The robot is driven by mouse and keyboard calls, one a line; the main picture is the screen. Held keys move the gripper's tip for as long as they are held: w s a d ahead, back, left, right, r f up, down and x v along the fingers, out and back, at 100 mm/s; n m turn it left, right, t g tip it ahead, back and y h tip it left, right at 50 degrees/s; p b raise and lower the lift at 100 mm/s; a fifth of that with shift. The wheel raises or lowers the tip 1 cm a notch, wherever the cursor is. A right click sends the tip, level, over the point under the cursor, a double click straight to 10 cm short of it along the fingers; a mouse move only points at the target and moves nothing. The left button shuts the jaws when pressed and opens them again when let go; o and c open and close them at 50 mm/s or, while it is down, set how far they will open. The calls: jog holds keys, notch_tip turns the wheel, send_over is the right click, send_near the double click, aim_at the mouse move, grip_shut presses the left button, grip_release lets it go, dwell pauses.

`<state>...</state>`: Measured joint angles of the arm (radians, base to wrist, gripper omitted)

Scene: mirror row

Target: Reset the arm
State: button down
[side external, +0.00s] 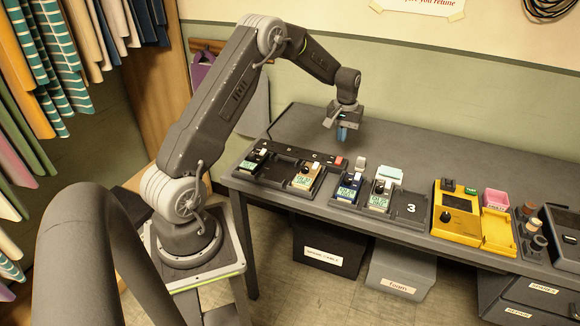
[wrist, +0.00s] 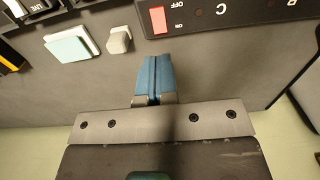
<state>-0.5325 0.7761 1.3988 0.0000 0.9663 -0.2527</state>
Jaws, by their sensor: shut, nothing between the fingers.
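My gripper (side external: 342,134) hangs above the back part of the grey workbench (side external: 300,118), with its blue fingers pointing down. In the wrist view the two blue fingers (wrist: 155,78) lie together with only a thin dark line between them, and nothing is held. The fingers are apart from everything on the bench. My arm reaches out from its base at the left, bent over the bench.
Below are a black strip with a red switch (wrist: 158,20), several small pedals such as the dark blue one (side external: 348,188), a grey knob-like piece (wrist: 119,39) and a pale green block (wrist: 68,46). A yellow device (side external: 457,215) stands right. Bins sit underneath; clothes hang left.

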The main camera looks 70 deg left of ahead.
jog(key=s+d+r+m+t, duration=0.1)
jog(key=s+d+r+m, duration=0.1)
jog(key=s+d+r, duration=0.5)
jog(key=s+d+r+m+t, duration=0.2)
jog(key=d+r, duration=0.8)
jog(key=r, duration=0.1)
jog(key=s+d+m+t, duration=0.1)
jog(key=s+d+m, duration=0.1)
jog(key=s+d, duration=0.3)
jog(key=s+d+r+m+t, duration=0.1)
jog(key=s+d+m, duration=0.2)
jog(key=s, duration=1)
jog(key=shift+s+d+r+t, duration=0.2)
jog(key=shift+d+t, duration=0.1)
jog(key=shift+d, duration=0.85)
